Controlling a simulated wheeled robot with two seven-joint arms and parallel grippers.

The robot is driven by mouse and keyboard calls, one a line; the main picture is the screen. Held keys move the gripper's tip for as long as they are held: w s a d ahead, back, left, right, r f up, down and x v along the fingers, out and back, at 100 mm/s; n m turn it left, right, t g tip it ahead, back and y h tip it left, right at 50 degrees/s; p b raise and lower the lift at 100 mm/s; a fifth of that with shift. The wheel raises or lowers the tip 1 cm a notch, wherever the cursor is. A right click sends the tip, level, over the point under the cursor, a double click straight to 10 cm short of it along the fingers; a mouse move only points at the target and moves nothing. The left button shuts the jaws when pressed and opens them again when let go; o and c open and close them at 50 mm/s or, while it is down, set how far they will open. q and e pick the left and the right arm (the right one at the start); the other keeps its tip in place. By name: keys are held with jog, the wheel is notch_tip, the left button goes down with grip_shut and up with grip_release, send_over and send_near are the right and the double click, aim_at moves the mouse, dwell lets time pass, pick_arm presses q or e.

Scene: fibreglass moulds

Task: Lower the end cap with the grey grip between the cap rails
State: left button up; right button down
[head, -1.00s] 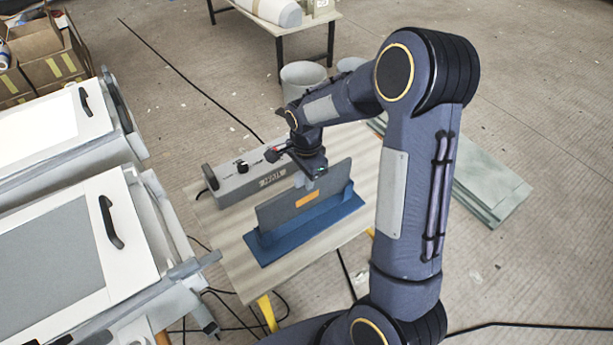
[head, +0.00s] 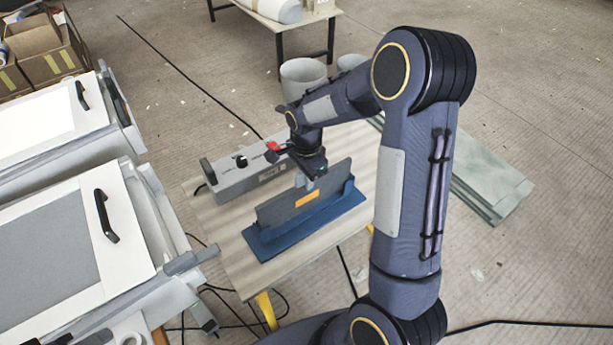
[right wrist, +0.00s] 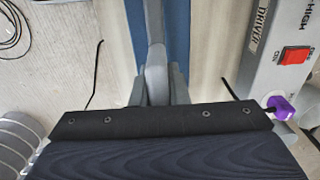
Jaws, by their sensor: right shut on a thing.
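The end cap (head: 283,212) is a dark grey upright plate with an orange label. It stands in a blue holder (head: 275,240) on a small table. My right gripper (head: 306,181) is at the plate's top edge, shut on its light grey grip. In the right wrist view the two fingers (right wrist: 157,88) close on the grip (right wrist: 156,70) from both sides, with the blue holder (right wrist: 176,35) below. The plate's lower edge is hidden in the holder. I cannot make out the cap rails for certain. My left gripper is not in view.
A grey control box (head: 243,176) with a red switch (right wrist: 296,55) stands on the table (head: 215,222) close behind the plate. Two light moulds with black handles (head: 106,216) stand at the left. Grey buckets (head: 302,78) and green boards (head: 490,185) are on the floor.

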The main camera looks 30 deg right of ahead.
jog(key=shift+f+b, duration=0.75)
jog(key=shift+f, duration=0.25)
jog(key=c, duration=1.3)
grip_release()
notch_tip(320, 180, up, 7)
jog(key=shift+f, duration=0.1)
jog(key=shift+r, duration=0.55)
